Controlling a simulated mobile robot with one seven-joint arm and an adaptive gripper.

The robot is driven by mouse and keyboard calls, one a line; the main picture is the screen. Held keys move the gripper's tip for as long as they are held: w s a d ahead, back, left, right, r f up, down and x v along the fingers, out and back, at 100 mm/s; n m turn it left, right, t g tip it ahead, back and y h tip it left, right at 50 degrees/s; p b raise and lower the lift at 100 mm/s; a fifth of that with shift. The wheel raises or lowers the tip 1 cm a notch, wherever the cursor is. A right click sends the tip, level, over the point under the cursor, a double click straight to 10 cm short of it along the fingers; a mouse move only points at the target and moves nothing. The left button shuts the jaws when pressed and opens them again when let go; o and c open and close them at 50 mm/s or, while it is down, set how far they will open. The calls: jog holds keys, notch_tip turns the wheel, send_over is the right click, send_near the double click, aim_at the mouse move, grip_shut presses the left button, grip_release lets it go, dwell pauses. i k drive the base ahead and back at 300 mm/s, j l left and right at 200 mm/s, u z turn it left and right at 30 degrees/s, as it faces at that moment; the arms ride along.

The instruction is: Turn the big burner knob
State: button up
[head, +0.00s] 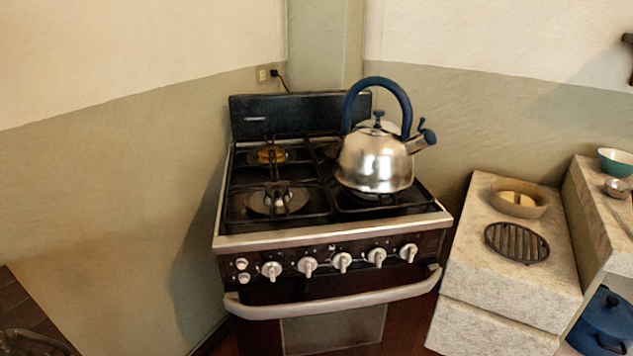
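The stove (333,239) stands against the wall in the middle of the head view. Its front panel carries a row of several light grey knobs: a leftmost one (271,270), a middle one (342,261) and a rightmost one (408,252) among them. Their pointers look roughly upright. I cannot tell which is the big burner knob. Two small round buttons (242,270) sit left of the row. A front left burner (277,200) is bare, and no flame shows. My gripper is not in view.
A steel kettle (375,162) with a blue handle stands on the front right burner. An oven handle bar (333,300) runs below the knobs. A stone counter (470,270) with a bowl (519,198) and a round grate (516,243) is at right. Nothing blocks the knobs.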

aim_at(376, 256)
jog(key=k+z, duration=0.2)
jog(key=z, duration=0.25)
jog(key=k+z, duration=0.2)
jog(key=z, duration=0.3)
